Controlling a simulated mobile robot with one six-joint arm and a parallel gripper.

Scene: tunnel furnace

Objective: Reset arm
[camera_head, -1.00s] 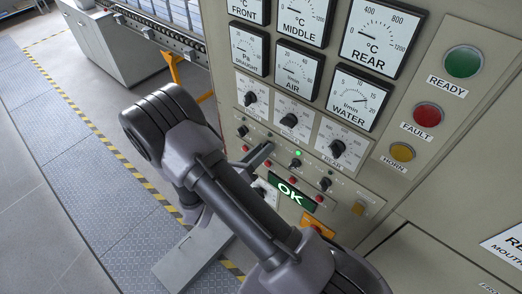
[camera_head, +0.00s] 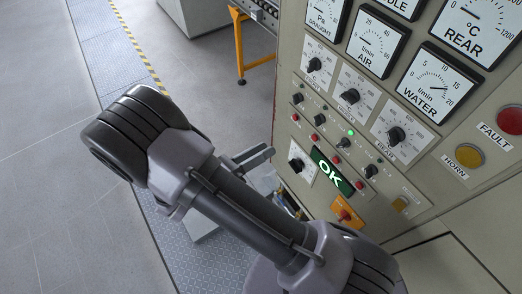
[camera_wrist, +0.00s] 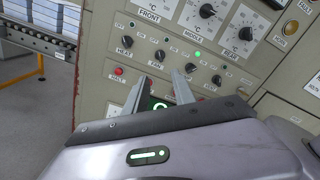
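My gripper (camera_wrist: 159,84) shows in the wrist view with its two metal fingers apart and nothing between them. Behind the gap is a grey control panel (camera_wrist: 140,22) with a green lit display (camera_wrist: 159,103), partly hidden by the fingers and gripper body. In the head view my arm reaches across the lower middle, and my gripper (camera_head: 254,160) is partly hidden behind it, at the panel's left edge. The head view shows the panel's green display (camera_head: 331,173) reading OK. A small green lamp (camera_head: 351,133) is lit above it.
The panel carries gauges, black knobs (camera_head: 350,97), red buttons (camera_head: 319,119), an orange-backed red button (camera_head: 345,214) and a yellow HORN button (camera_head: 469,155). A roller conveyor on an orange stand (camera_head: 239,45) is behind. Open grey floor (camera_head: 50,200) lies left.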

